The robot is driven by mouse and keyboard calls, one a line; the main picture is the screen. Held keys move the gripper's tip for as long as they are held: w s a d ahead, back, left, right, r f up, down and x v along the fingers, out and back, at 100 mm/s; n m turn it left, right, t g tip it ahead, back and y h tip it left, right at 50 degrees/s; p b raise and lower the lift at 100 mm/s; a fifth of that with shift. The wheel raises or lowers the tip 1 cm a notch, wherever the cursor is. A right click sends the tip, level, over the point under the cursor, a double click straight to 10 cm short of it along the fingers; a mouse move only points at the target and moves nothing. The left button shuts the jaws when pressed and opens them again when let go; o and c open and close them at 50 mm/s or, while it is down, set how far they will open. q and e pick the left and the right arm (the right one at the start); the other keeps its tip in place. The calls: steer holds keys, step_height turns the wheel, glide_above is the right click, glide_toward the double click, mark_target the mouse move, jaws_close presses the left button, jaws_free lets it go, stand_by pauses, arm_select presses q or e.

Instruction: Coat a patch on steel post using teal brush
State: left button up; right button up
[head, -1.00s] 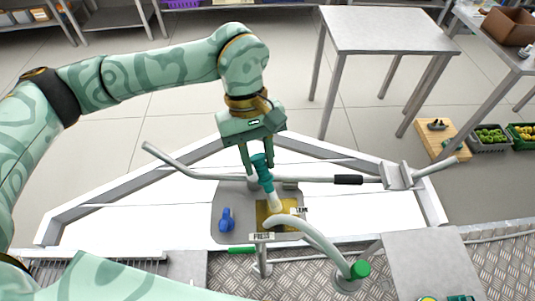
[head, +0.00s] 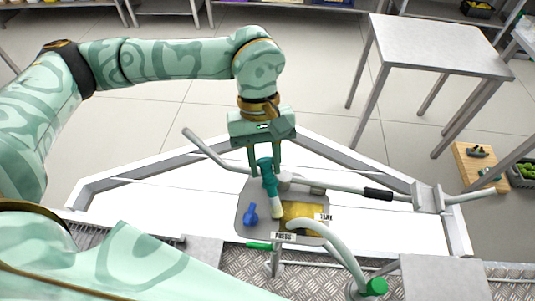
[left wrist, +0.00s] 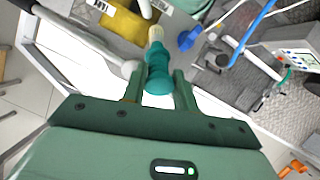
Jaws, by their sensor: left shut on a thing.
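My left gripper (head: 265,170) points down and is shut on the teal brush (head: 267,172). The brush hangs with its cream bristles low, at the left edge of a yellow block (head: 302,212) on the grey plate. I cannot tell whether the bristles touch anything. The left wrist view shows the brush (left wrist: 157,75) between the gripper's fingers (left wrist: 158,92), its bristles away from the gripper. A short grey post (head: 275,262) stands under the PRESS label; I cannot tell whether it is the steel post. No coated patch can be made out. My right gripper is out of view.
A blue tool (head: 251,215) lies left of the brush on the grey plate (head: 243,196). A long grey bar (head: 340,189) with a black sleeve runs behind it. A thick curved pipe (head: 345,257) with a green cap rises in front at right. A metal table (head: 435,45) stands behind.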

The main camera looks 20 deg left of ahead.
arm_select(q)
steer(key=shift+w+d+f+b, duration=0.1)
steer(key=shift+w+d+b, duration=0.45)
steer(key=shift+d, duration=1.05)
steer(key=shift+w+d+r+b, duration=0.1)
steer(key=shift+w+d+b, duration=0.45)
steer(key=shift+d, duration=1)
steer(key=shift+w+d+f+b, duration=0.1)
steer(key=shift+w+d+b, duration=0.15)
steer(key=shift+d+b, duration=0.95)
steer(key=shift+d+p, duration=0.4)
steer(key=shift+d, duration=0.1)
steer(key=shift+s+d, duration=0.15)
steer(key=shift+s, duration=0.4)
steer(key=shift+s+a, duration=0.45)
steer(key=shift+a, duration=1.2)
steer(key=shift+s+a, duration=0.5)
steer(key=shift+a, duration=1.1)
steer(key=shift+s+a, duration=0.45)
steer(key=shift+a, duration=1.2)
